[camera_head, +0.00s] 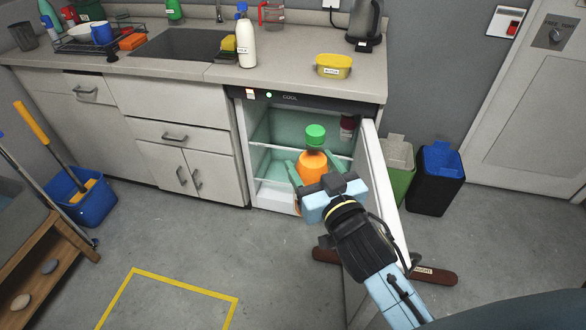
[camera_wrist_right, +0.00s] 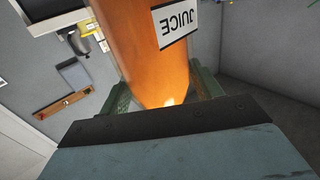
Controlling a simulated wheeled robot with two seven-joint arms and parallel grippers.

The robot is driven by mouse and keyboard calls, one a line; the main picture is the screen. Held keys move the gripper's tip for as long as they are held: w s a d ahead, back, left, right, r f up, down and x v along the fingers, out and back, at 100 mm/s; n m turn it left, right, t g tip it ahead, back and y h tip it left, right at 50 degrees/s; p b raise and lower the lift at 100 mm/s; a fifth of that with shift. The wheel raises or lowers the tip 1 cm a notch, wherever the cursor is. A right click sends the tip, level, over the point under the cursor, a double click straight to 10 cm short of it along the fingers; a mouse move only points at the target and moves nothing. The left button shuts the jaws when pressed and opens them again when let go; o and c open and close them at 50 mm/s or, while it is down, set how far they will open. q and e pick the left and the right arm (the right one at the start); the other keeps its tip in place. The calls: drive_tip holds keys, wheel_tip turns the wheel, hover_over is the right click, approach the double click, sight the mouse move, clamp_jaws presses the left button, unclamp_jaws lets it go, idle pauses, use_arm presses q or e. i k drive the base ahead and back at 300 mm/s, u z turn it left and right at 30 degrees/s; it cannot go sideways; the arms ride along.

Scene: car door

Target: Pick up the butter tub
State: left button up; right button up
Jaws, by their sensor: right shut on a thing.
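The yellow butter tub (camera_head: 333,66) stands on the counter above the fridge, near the kettle, with nothing touching it from my arms. My right gripper (camera_head: 312,170) is in front of the open fridge, below the counter top. It is shut on an orange juice bottle (camera_head: 313,163) with a green cap. The right wrist view shows the bottle (camera_wrist_right: 145,50) and its JUICE label between the fingers of my right gripper (camera_wrist_right: 163,88). The bottle's lower part is hidden by the gripper in the head view. My left gripper is not in view.
The fridge door (camera_head: 383,190) stands open to the right of my arm. A dark red jar (camera_head: 347,126) is inside the fridge. A milk bottle (camera_head: 246,42) and kettle (camera_head: 365,22) flank the tub. Bins (camera_head: 435,178) stand right of the door. Counter around the tub is clear.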

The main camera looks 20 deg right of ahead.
sight(337, 67)
drive_tip(key=u, duration=0.5)
drive_tip(key=i, duration=1.7)
drive_tip(key=z, duration=1.05)
